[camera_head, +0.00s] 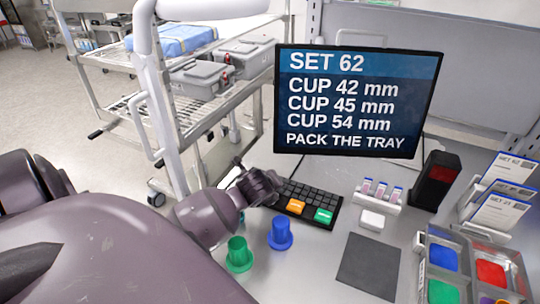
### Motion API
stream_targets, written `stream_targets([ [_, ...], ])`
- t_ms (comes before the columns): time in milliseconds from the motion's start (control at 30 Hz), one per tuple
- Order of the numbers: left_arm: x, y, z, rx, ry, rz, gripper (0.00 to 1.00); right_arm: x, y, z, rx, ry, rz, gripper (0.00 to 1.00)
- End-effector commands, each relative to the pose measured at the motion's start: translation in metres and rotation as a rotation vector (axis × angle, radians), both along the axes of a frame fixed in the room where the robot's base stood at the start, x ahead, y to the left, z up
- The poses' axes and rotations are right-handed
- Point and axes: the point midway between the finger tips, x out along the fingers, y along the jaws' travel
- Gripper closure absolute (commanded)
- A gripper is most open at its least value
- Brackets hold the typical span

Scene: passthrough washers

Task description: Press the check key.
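A black keypad (312,201) lies on the grey table below the screen. It has rows of small dark keys, an orange key (296,207) and a green key (324,215) along its near edge. The lettering on both coloured keys is too small to read, so I cannot tell which is the check key. My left gripper (266,186) is at the keypad's left end, left of the orange key. Its dark fingers overlap the keypad's edge in the picture, and I cannot tell whether they touch it or are open. My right gripper is out of view.
The screen (359,100) reads SET 62, CUP 42, 45 and 54 mm, PACK THE TRAY. A green cup (239,255) and a blue cup (280,234) stand in front of the keypad. A vial rack (377,198), dark mat (368,266) and divided tray (466,262) are at right.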

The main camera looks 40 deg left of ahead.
Motion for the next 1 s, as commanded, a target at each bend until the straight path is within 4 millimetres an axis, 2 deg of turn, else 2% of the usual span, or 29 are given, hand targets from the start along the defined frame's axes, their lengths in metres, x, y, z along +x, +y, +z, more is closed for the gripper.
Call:
stream_targets([
  [1000,-0.0002,0.0004,-0.0095,0.001,0.000,0.001,1.00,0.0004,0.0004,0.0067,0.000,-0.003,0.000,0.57],
])
